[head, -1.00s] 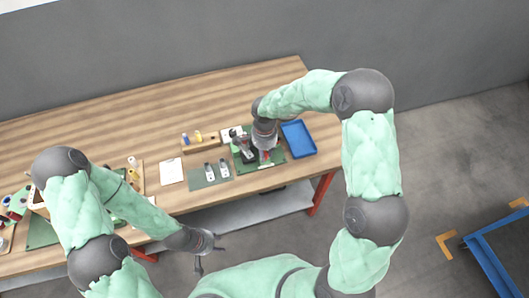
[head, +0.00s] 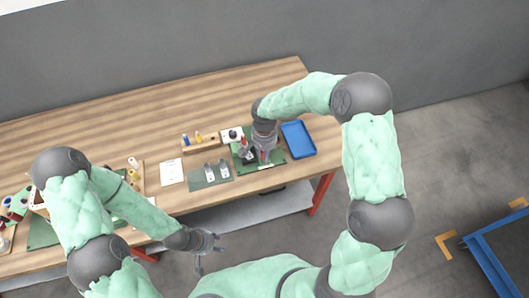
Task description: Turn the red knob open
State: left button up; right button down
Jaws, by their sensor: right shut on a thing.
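A small dark device (head: 249,156) stands on a green mat (head: 275,164) near the table's front right. My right gripper (head: 264,156) points down over the mat, just right of the dark device. It is shut on a small red part, which looks like the red knob; the fingers hide most of it, and its turn angle cannot be told. Another red piece (head: 243,140) stands upright just left of the gripper. My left gripper (head: 208,262) is open and empty, in front of the table's front edge.
A blue tray (head: 312,153) lies right of the mat. A white box with a dark dial (head: 227,139) and a wooden holder (head: 203,147) stand behind. A grey-green mat with metal parts (head: 200,184) and a white sheet (head: 171,171) lie left. The table's back is clear.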

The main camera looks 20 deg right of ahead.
jog(key=n+p, duration=0.1)
jog(key=n, duration=0.5)
jog(key=shift+s, duration=0.1)
jog(key=n+p, duration=0.2)
jog(key=n, duration=0.3)
jog(key=shift+f+n, duration=0.1)
jog(key=shift+n, duration=0.3)
jog(key=c, duration=1)
grip_release()
